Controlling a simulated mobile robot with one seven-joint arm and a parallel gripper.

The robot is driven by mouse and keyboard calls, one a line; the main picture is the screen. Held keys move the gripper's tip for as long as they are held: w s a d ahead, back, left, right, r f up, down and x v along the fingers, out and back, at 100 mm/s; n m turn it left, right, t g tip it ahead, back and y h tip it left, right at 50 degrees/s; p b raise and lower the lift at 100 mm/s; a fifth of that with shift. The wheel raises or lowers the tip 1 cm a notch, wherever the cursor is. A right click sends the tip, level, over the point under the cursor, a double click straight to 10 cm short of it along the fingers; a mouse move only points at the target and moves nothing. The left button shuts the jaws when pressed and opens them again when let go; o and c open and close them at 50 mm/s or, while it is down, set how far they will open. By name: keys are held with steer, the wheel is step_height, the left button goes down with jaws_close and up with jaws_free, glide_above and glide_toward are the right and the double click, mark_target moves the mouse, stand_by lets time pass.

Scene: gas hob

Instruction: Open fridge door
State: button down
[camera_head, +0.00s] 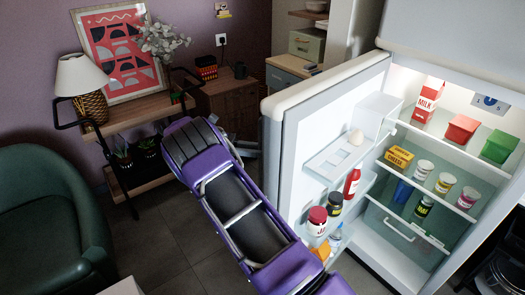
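The fridge door (310,121) stands wide open, swung out to the left of the fridge (430,52). Its inner side faces right and its shelves hold a red bottle (352,183), jars and other items. My purple arm reaches from the bottom middle up to the left, in front of the door's lower left part. A small grey part of my gripper (243,145) shows just left of the door's free edge. My arm hides most of the gripper, so I cannot tell whether its fingers are open or touch the door. The door's outer face and handle are out of sight.
The fridge shelves hold a milk carton (428,102), a cheese box (399,158), tubs and cups. A green armchair (40,215) stands at the left. A wooden shelf unit (135,107) with a lamp (84,90) is behind my arm. Grey floor (165,245) is bare between armchair and arm.

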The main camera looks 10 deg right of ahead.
steer(key=shift+w+d+r, duration=0.1)
steer(key=shift+d, duration=0.2)
